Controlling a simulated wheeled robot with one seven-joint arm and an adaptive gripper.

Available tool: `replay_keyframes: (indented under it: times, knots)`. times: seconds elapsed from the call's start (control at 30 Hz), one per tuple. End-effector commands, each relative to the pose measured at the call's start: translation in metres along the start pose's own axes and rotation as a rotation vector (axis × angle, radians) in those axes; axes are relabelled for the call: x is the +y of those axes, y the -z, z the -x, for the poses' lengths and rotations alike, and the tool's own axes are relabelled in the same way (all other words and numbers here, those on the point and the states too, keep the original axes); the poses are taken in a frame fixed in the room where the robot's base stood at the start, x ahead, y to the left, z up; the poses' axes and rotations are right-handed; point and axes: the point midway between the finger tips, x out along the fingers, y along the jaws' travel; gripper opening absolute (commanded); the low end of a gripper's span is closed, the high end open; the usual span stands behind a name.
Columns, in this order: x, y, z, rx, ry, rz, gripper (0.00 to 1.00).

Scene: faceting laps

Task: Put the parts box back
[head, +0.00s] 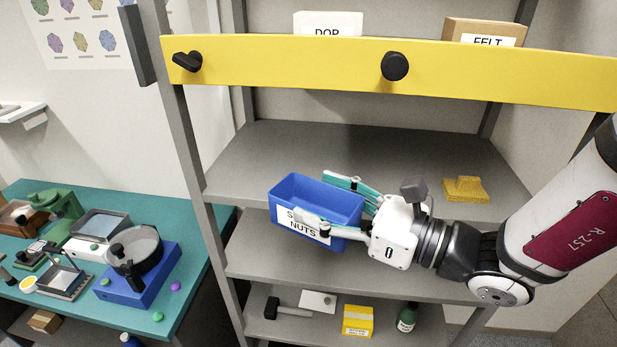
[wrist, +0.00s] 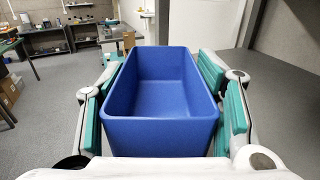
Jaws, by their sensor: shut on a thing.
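The blue parts box (head: 345,209) is an open-topped bin with a white label, partly covered, reading "NUTS" on its last line. My gripper (head: 318,202) is shut on it, one teal-padded finger along each long side. The box is held about level at the front edge of the rack's middle shelf (head: 330,150) and overlaps that edge in the head view. I cannot tell whether it touches the shelf. In the wrist view the box (wrist: 160,132) sits between both fingers and its visible inside is empty.
A yellow bar (head: 300,65) with two black knobs crosses the rack above. A yellow block (head: 465,189) stands right on the middle shelf; its left and middle are bare. A white box (head: 328,24) and a FELT box (head: 484,32) stand higher. The teal bench (head: 185,310) at left holds machines.

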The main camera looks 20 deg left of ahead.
Motion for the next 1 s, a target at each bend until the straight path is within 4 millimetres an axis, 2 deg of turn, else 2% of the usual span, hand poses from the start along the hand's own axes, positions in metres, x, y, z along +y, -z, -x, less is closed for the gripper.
replay_keyframes:
  times: [0.37, 0.8, 1.0]
  knots:
    - [-0.043, 0.005, -0.02, -0.003, 0.001, 0.0, 0.25]
    - [-0.122, 0.013, -0.058, -0.001, 0.001, 0.001, 0.25]
    - [-0.136, 0.014, -0.065, -0.001, 0.0, 0.001, 0.25]
